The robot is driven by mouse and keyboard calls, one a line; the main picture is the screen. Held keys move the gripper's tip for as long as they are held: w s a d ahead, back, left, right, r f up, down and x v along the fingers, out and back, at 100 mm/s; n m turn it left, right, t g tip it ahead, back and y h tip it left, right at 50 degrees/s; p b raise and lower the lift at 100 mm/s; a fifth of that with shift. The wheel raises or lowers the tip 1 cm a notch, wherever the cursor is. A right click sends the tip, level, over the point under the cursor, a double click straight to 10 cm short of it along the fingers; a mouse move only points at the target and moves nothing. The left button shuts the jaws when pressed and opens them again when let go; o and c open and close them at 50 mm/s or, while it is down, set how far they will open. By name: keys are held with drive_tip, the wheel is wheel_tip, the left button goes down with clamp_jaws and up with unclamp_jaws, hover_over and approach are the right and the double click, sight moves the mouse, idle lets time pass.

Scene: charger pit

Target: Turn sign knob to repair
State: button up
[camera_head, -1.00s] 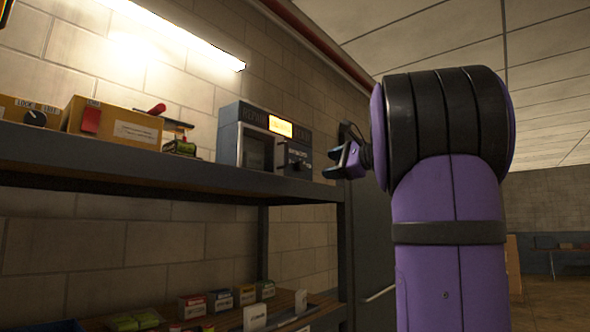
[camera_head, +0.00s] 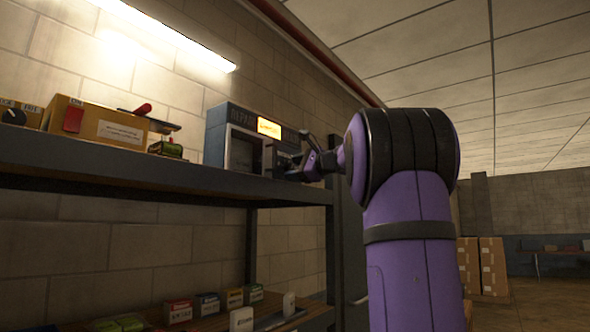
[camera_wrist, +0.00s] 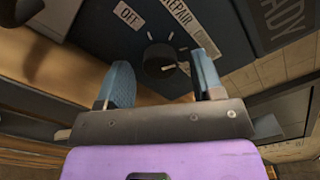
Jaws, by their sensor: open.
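The sign device (camera_head: 216,139), a dark box with a lit yellow display, stands on the upper shelf in the head view. My gripper (camera_head: 300,158) is at its right front and hides its knob panel there. In the wrist view the round black knob (camera_wrist: 159,61) sits on a dark blue face between the fingers of my open gripper (camera_wrist: 160,66), one finger to each side. I cannot tell whether they touch it. The knob's white mark points right, not at the REPAIR label (camera_wrist: 175,12) or the OFF label (camera_wrist: 129,14). Another label is partly hidden by the right finger.
The upper shelf (camera_head: 150,180) also holds a yellow box (camera_head: 110,127) with a red switch and a red-handled tool (camera_head: 143,110), left of the device. The lower shelf carries small cartons (camera_head: 206,306). A brick wall stands behind; open room lies at right.

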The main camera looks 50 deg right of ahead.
drive_tip(key=shift+w, duration=0.1)
drive_tip(key=c, duration=0.9)
drive_tip(key=shift+n, duration=0.4)
drive_tip(key=n, duration=0.3)
drive_tip(key=shift+n, duration=0.4)
drive_tip(key=n, duration=0.4)
drive_tip(key=shift+f, duration=0.1)
